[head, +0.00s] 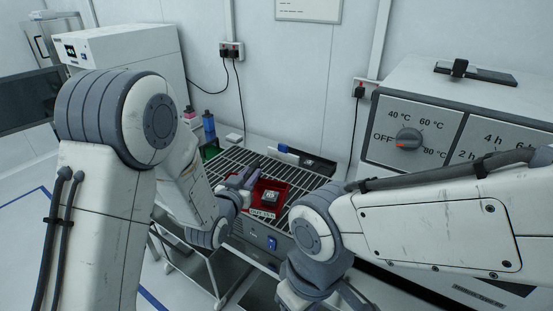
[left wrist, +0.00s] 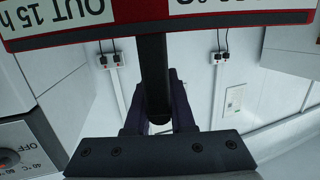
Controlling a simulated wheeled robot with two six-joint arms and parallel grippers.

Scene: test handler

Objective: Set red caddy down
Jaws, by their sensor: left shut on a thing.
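The red caddy (head: 283,187) is at the middle of the head view, over the slatted rack (head: 233,161), with a dark block inside and a pale label on its front. I cannot tell whether it touches the slats. My left gripper (head: 243,180) is at the caddy's left side, shut on its dark handle. In the left wrist view, the caddy's red edge (left wrist: 75,39) and white labels, one reading "OUT 15 h", show upside down at the top. The dark handle (left wrist: 153,75) runs down between the fingers of the left gripper (left wrist: 160,110). My right gripper is out of view.
A blue-ended dark item (head: 310,160) lies at the rack's back. A grey unit with a temperature dial (head: 408,139) stands at right. Small bottles (head: 208,124) stand at back left. My right forearm crosses close to the rack's front right.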

